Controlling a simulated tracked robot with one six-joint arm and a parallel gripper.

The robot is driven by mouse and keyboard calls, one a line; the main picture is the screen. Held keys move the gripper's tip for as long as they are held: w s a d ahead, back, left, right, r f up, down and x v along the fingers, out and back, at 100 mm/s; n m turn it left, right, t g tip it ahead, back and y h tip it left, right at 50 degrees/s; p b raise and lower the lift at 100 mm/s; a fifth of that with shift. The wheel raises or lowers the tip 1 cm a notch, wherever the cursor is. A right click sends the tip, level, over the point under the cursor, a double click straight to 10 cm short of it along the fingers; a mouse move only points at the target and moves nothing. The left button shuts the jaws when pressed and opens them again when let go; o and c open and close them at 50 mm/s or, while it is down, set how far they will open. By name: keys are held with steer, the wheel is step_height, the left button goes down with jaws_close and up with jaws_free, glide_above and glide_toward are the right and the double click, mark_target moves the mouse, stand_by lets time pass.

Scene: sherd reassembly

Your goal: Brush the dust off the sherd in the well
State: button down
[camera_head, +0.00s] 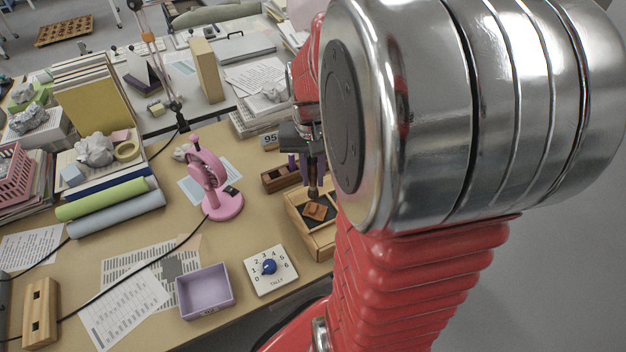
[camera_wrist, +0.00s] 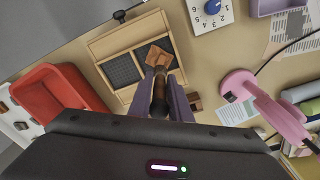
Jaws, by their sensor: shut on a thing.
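My gripper (camera_head: 305,166) has purple fingers and points down over the wooden tray (camera_head: 326,243). In the wrist view the fingers (camera_wrist: 164,88) are shut on a brush (camera_wrist: 159,98) with a brown handle. The orange-brown sherd (camera_head: 315,211) lies in a dark-lined well of the tray and also shows in the wrist view (camera_wrist: 157,55). The brush's lower end is at or just above the sherd; I cannot tell if they touch. Dust on the sherd is too small to make out. My arm covers the tray's right side in the head view.
A pink fan-like stand (camera_head: 222,205) is left of the tray. A tally dial (camera_head: 270,270) and an empty lilac bin (camera_head: 205,291) lie nearer the front edge. A slotted wooden block (camera_head: 281,178) stands behind the tray. A red bin (camera_wrist: 53,92) shows in the wrist view.

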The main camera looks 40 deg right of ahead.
mark_target(312, 160)
steer(key=shift+r, duration=1.3)
steer(key=shift+a+r, duration=0.1)
steer(key=shift+r, duration=1.4)
steer(key=shift+f, duration=0.1)
